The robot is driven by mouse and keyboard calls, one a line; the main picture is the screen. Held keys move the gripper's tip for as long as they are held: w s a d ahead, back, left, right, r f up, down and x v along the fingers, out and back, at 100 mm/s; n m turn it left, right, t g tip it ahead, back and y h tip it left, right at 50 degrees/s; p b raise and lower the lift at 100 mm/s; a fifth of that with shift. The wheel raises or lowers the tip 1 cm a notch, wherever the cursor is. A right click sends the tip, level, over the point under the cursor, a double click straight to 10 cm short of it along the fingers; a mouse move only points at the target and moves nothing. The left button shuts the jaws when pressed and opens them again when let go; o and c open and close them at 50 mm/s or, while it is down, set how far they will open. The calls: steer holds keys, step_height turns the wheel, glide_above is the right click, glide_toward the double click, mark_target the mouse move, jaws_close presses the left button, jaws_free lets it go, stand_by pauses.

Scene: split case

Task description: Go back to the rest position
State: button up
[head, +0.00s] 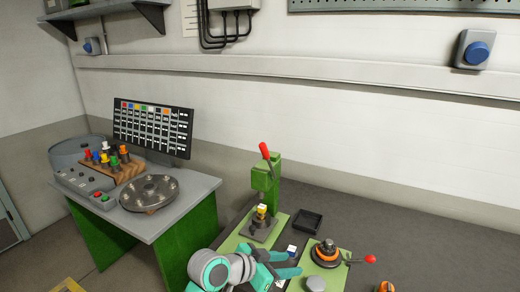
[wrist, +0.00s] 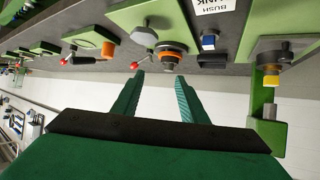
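My gripper (head: 288,263) is at the bottom middle of the head view, over the front of the dark bench, with its teal fingers apart. In the wrist view, my gripper (wrist: 160,75) shows two separated fingers with nothing between them. Beyond the fingertips is a fixture with an orange and black round part (wrist: 173,50); the same fixture stands right of my gripper in the head view (head: 326,251). A green press (head: 263,178) with a red handle stands behind my gripper, with a yellow-topped piece (head: 261,210) in it. I cannot tell the rest position from these frames.
A black tray (head: 306,222) and a small blue and white block (head: 291,249) lie close to my gripper. A grey round knob (head: 315,284) is at the front. Left, a separate table holds a metal disc (head: 149,192), a monitor (head: 153,127) and a wooden rack (head: 120,172).

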steer(key=d+f+n+t+h, duration=0.1)
steer(key=d+f+n+t, duration=0.1)
steer(key=d+n+t, duration=0.25)
steer(key=s+f+n+t+y, duration=0.4)
steer(key=s+f+n, duration=0.3)
steer(key=f+n, duration=0.15)
steer(key=s+a+f+n+y, duration=0.1)
steer(key=s+a+f+y, duration=0.25)
steer(key=s, duration=0.45)
steer(key=s+a+f+n+y, duration=0.1)
steer(key=s+a+f+y, duration=0.1)
steer(key=s+f, duration=0.4)
steer(key=s+a+r+m, duration=0.1)
steer(key=s+a+r, duration=0.1)
steer(key=s, duration=0.8)
steer(key=s+a+r+m+y, duration=0.1)
steer(key=s+a, duration=0.3)
steer(key=s, duration=0.7)
steer(key=shift+s+a+r+m, duration=0.15)
steer(key=shift+r+m, duration=0.65)
steer(key=shift+t, duration=0.25)
steer(key=shift+c, duration=1)
steer(key=shift+w, duration=0.2)
